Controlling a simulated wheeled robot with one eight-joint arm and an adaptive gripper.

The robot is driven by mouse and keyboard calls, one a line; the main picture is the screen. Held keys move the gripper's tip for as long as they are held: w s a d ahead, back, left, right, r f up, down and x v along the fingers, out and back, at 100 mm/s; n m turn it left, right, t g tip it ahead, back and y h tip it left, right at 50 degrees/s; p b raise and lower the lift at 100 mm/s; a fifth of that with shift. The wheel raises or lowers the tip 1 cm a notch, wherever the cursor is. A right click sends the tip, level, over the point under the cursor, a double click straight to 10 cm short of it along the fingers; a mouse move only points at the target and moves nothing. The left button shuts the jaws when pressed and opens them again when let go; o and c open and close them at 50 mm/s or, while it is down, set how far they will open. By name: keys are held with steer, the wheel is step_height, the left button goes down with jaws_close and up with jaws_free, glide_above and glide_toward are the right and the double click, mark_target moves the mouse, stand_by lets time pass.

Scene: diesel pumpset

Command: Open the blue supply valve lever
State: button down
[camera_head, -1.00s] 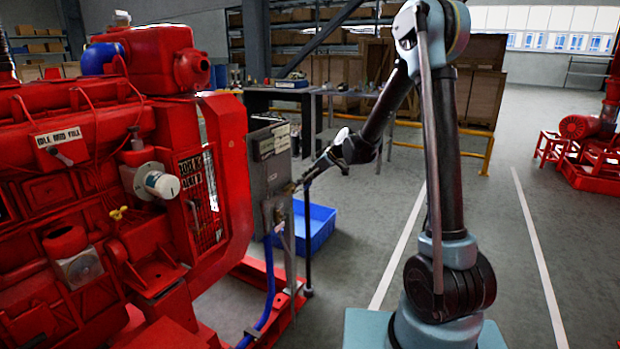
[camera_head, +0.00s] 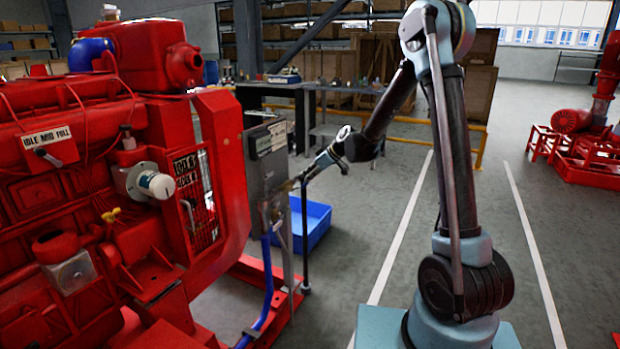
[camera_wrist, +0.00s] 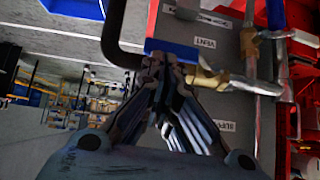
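The blue lever (camera_wrist: 172,48) lies across the tips of my gripper in the wrist view. It is beside a brass valve (camera_wrist: 208,78) on the grey panel (camera_wrist: 235,105). My gripper (camera_wrist: 165,68) has its two fingers drawn close together at the tips, right at the lever. The tips cover part of the lever, and I cannot tell whether they clamp it or only touch it. In the head view my gripper (camera_head: 300,181) reaches the right side of the grey panel box (camera_head: 268,160); the lever is too small to make out there.
The red engine (camera_head: 95,190) stands left of the panel. A dark pipe (camera_wrist: 112,35) bends close to my fingers. A blue hose (camera_head: 267,285) runs down below the panel. A blue bin (camera_head: 315,225) is on the floor behind. Floor to the right is open.

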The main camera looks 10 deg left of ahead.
steer(key=a+r+v, duration=0.1)
steer(key=r+v, duration=0.1)
steer(key=v, duration=1)
steer(key=shift+w+r, duration=0.2)
steer(key=shift+w, duration=0.05)
steer(key=shift+a, duration=0.1)
steer(key=s+d+m+h, duration=0.4)
steer(key=s+d+m, duration=0.3)
steer(key=s+d, duration=1.2)
steer(key=s+d+f+m+h, duration=0.2)
steer(key=s+d+f, duration=0.3)
steer(key=s+d, duration=0.4)
steer(key=s+d+f+m+h, duration=0.2)
steer(key=s+d+f+m, duration=0.3)
steer(key=s+d, duration=0.4)
steer(key=shift+s+f+m+h, duration=0.3)
steer(key=shift+f+h, duration=0.05)
steer(key=shift+h, duration=0.05)
